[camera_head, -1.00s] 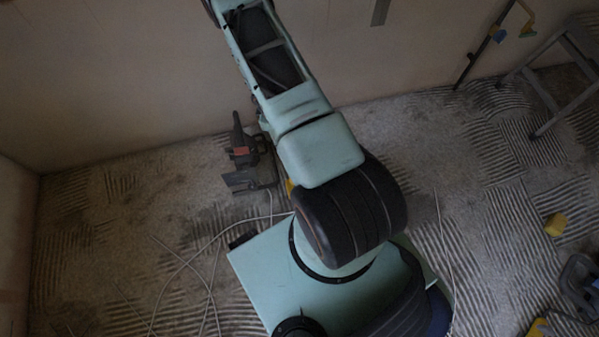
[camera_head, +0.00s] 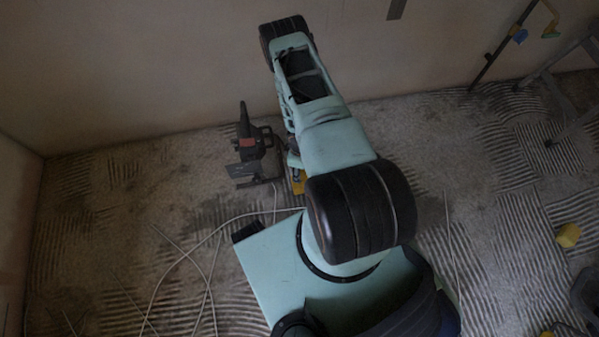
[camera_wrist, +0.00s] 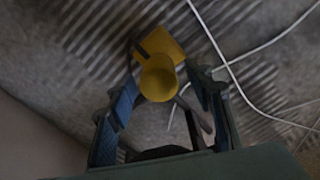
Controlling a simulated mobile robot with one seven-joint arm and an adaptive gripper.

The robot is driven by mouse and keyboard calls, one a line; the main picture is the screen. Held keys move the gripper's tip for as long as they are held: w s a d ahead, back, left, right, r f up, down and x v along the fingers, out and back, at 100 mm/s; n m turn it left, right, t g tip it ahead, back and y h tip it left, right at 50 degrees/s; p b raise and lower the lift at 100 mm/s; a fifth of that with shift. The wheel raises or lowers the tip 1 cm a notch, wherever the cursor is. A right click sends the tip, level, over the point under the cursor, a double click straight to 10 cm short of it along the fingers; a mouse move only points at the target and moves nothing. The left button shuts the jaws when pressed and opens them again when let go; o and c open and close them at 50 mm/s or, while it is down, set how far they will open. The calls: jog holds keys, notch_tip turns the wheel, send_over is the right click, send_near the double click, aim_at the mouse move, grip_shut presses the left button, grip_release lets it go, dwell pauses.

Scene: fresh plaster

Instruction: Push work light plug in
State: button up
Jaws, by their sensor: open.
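A yellow object with a round, cup-like end (camera_wrist: 158,80) and a square yellow part behind it shows in the wrist view. I cannot tell for sure whether it is the work light plug. My gripper (camera_wrist: 162,90) is open, with a blue-padded finger on each side of the object in the picture. I see no clear grip or contact. In the head view a yellow piece (camera_head: 299,182) is partly hidden beside my arm, and my gripper is hidden there. No socket can be made out.
A dark power tool with a red part (camera_head: 250,145) stands by the wall, left of my arm. Pale cables (camera_head: 180,262) cross the ridged floor. A yellow block (camera_head: 568,235) and a ladder (camera_head: 560,95) are at the right.

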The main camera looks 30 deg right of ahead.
jog(key=shift+f, duration=0.7)
grip_shut()
